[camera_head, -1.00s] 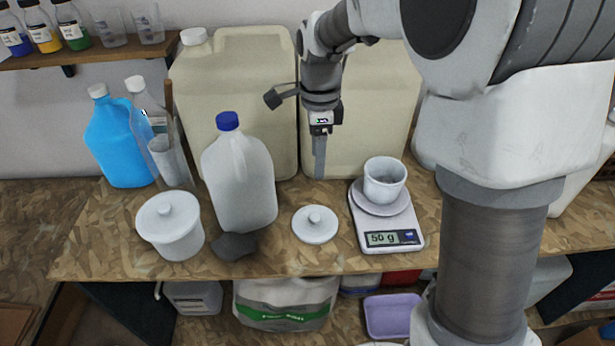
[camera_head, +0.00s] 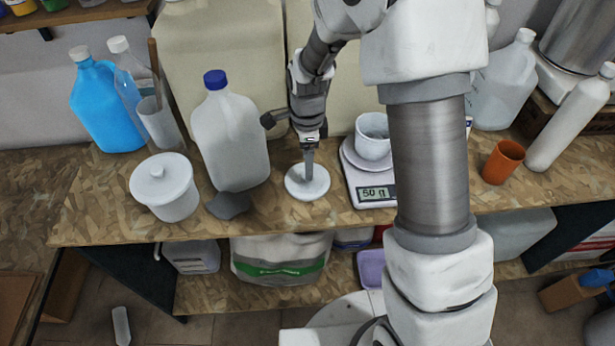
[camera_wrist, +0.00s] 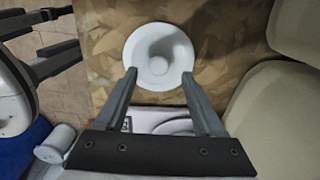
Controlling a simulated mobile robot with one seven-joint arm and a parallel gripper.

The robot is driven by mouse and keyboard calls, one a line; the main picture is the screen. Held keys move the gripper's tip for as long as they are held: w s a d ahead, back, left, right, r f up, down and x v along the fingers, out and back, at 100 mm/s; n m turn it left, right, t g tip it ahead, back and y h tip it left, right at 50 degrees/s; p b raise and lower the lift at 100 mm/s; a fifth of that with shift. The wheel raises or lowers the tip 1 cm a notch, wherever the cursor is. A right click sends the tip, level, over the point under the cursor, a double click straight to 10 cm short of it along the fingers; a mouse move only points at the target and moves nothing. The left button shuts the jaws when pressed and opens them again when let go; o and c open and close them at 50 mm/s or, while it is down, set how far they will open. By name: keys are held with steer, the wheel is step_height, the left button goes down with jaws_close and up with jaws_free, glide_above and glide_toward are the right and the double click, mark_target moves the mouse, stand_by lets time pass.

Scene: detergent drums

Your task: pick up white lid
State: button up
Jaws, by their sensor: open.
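The white lid (camera_head: 308,186) is a round disc lying flat on the wooden counter, between the blue-capped jug and the kitchen scale. In the wrist view the lid (camera_wrist: 158,76) shows its round central knob, beyond the fingertips. My gripper (camera_head: 309,176) is above the lid, its fingers pointing down and covering the knob in the head view. In the wrist view my gripper (camera_wrist: 158,74) is open, with one finger on each side of the knob's line and nothing held. How far the fingertips are above the lid is hard to tell.
The white jug (camera_head: 228,145) stands just left of my gripper, with a dark grey scoop (camera_head: 229,203) before it. The scale (camera_head: 358,190) with a white cup (camera_head: 372,137) is close on the right. A lidded white tub (camera_head: 165,198) stands further left. Large canisters (camera_head: 222,55) stand behind.

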steer(key=shift+s+f, duration=0.1)
steer(key=shift+f, duration=1.6)
jaws_close()
